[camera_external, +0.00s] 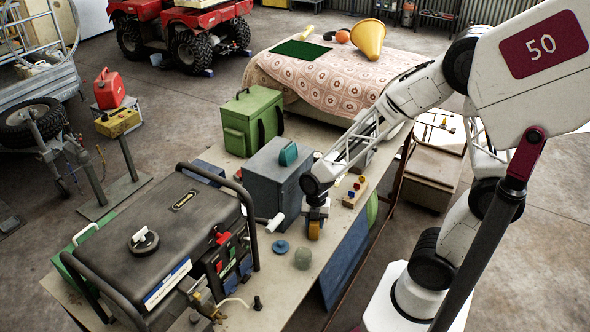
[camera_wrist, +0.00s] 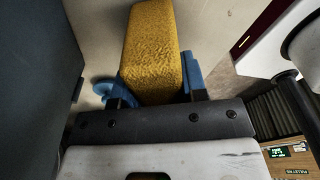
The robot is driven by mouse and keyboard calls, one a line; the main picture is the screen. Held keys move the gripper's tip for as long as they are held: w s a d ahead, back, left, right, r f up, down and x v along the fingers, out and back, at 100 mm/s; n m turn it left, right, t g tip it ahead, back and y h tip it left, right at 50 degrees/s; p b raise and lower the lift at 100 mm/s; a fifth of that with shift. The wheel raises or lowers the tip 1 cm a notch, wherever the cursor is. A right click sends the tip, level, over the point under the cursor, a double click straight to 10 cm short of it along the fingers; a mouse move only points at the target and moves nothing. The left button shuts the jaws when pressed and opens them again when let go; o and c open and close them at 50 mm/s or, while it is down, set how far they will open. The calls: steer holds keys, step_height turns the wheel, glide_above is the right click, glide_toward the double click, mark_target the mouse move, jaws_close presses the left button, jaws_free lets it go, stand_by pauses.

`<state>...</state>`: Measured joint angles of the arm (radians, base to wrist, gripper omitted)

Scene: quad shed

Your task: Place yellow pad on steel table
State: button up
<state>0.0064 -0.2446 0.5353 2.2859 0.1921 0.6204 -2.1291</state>
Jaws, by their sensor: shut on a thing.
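My gripper (camera_external: 317,209) is shut on the yellow pad (camera_external: 315,230) and points down near the right edge of a long pale-topped table (camera_external: 283,268). In the wrist view the pad (camera_wrist: 152,45) is a rough yellow block between the blue fingers. I cannot tell whether its lower end touches the tabletop. I cannot tell for sure whether this table is the steel one. A low table (camera_external: 433,165) stands behind my arm, partly hidden.
A dark grey box (camera_external: 275,183) with a teal item on top stands just left of my gripper. A blue disc (camera_external: 281,247) and a greenish ball (camera_external: 303,258) lie in front. A wooden block with coloured knobs (camera_external: 355,192) is to the right. A black generator (camera_external: 160,235) fills the near left.

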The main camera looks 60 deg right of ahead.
steer(key=shift+f, duration=0.15)
steer(key=o, duration=0.9)
steer(key=r, duration=0.4)
steer(key=d+r, duration=0.1)
steer(key=r, duration=0.7)
steer(key=shift+w+d+r, duration=0.1)
steer(key=shift+w+d, duration=0.1)
steer(key=shift+w, duration=0.1)
steer(key=shift+s+d+r+m+t+h, duration=0.1)
steer(key=shift+s+r+m+t+h, duration=0.3)
steer(key=shift+s+r+m, duration=2.65)
steer(key=shift+s+d+r+m+t+h, duration=0.15)
steer(key=shift+s+r+m+t, duration=0.95)
steer(key=shift+m, duration=3.4)
steer(key=shift+s+d+r+m+t+h, duration=0.1)
steer(key=shift+s+r+m+h, duration=0.05)
steer(key=shift+s+r+m, duration=3.1)
